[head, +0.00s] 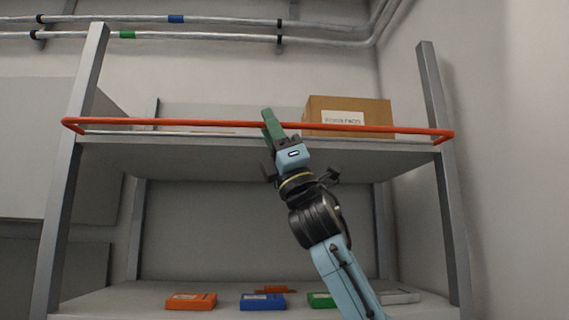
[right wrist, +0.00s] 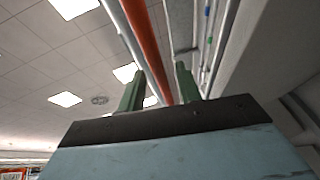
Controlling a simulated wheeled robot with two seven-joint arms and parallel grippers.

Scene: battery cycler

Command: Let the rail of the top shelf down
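The orange-red rail (head: 200,122) runs across the front of the top shelf (head: 220,155), a little above its front edge, and bends back at both ends by the posts. My right gripper (head: 268,122) reaches up to the rail near its middle, with its green fingers overlapping it. In the right wrist view the two green fingers (right wrist: 157,75) stand apart, and the rail (right wrist: 147,40) runs through the gap between them. I see no finger clearly pressed on it. My left gripper is not in view.
A cardboard box (head: 375,112) stands on the top shelf, right of the gripper. The lower shelf holds orange (head: 190,301), blue (head: 262,301) and green (head: 320,300) items. Grey posts (head: 75,180) flank the shelves, and a wall is close on the right.

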